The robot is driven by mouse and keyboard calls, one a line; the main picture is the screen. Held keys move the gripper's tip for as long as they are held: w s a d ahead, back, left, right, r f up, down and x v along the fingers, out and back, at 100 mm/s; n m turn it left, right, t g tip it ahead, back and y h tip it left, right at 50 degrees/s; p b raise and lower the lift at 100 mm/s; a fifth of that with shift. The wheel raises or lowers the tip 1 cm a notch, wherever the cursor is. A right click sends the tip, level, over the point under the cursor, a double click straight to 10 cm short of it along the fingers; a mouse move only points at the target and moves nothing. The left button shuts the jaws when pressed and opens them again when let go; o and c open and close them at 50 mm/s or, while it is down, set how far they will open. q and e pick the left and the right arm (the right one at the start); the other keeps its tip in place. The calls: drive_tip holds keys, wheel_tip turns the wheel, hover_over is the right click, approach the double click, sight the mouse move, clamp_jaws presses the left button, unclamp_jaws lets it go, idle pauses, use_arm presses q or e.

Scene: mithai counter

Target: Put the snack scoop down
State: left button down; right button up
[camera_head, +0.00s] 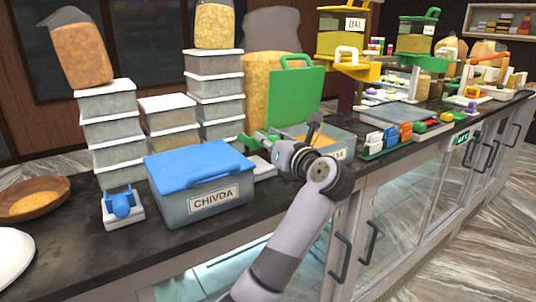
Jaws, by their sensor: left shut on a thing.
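My left gripper (271,142) reaches in from below over the counter, shut on a green thing (253,140) that looks like the snack scoop. My wrist hides much of the scoop, so its full shape and tilt are unclear. Gripper and scoop are at the left side of an open grey bin (340,141) holding orange-yellow snack (301,138). I cannot tell whether the scoop touches the bin or the counter. The bin's label is partly hidden. My right gripper is not in view.
A blue-lidded CHIVDA bin (200,195) stands left of the gripper, with a blue-topped holder (122,206) beside it. A green board or lid (297,95) stands upright behind the open bin. Stacked containers (216,88) are at the back.

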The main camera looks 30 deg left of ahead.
use_arm(q)
drive_tip(key=shift+d+f, duration=0.1)
drive_tip(key=shift+f, duration=0.55)
wheel_tip(320, 180, down, 4)
drive_tip(key=shift+p, duration=0.6)
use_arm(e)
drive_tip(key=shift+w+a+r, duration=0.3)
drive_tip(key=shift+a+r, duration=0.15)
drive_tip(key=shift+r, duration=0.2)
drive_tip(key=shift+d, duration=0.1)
use_arm(q)
drive_tip(key=shift+d+f, duration=0.1)
drive_tip(key=shift+f, duration=0.1)
drive_tip(key=c, duration=1.4)
unclamp_jaws()
drive_tip(key=shift+c, duration=0.2)
drive_tip(key=shift+r, duration=0.1)
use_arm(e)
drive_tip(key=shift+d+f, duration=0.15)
